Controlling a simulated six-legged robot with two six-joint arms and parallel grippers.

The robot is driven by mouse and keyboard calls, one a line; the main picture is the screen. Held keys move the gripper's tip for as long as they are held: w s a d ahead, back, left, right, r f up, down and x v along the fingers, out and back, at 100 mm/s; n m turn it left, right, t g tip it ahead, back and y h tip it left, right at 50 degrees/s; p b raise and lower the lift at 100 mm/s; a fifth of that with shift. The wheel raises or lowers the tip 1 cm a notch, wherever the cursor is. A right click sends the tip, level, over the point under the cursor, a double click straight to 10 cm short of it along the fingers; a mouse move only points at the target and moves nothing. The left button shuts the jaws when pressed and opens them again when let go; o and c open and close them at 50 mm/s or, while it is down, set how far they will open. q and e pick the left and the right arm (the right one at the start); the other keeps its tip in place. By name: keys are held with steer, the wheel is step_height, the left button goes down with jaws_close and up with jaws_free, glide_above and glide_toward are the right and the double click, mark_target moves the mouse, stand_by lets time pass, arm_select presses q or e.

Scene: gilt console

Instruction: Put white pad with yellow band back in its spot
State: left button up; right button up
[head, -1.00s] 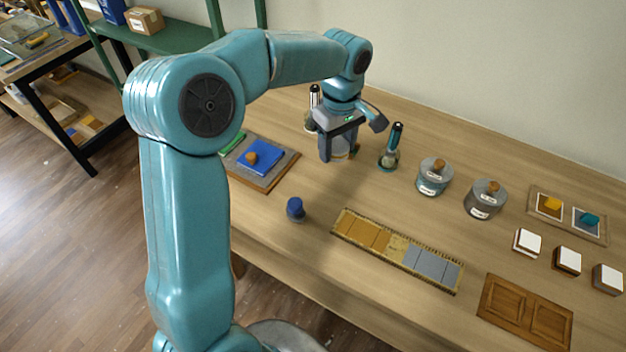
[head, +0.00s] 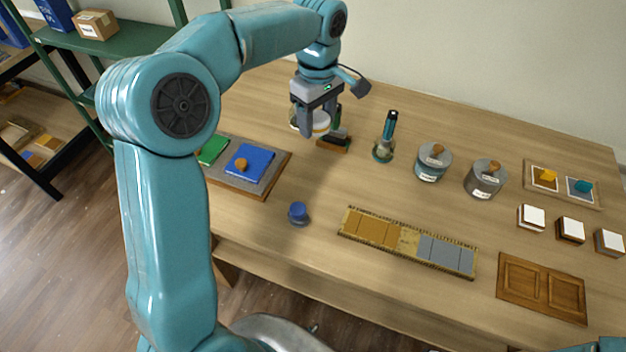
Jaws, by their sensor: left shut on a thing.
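My left gripper (head: 314,118) is shut on a round white pad with a yellow band (head: 320,126), which shows between and beside its fingers. The gripper points down over the back left of the table, and the pad seems to be a little above the wood. A wooden block with a dark top (head: 334,143) stands just right of and below the pad in the picture, partly hidden. My right gripper is not in view.
A grey board (head: 262,187) with blue and green pads lies at left. A sample strip (head: 408,240) lies at the front. Bare wood lies between.

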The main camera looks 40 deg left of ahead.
arm_select(q)
steer(key=p, duration=0.1)
glide_above(317, 184)
step_height(317, 184, down, 15)
steer(key=shift+d+f, duration=0.1)
steer(key=shift+d, duration=0.05)
step_height(317, 184, down, 4)
steer(key=shift+r, duration=0.2)
steer(key=shift+f, duration=0.25)
steer(key=shift+f, duration=0.15)
steer(key=o, duration=1)
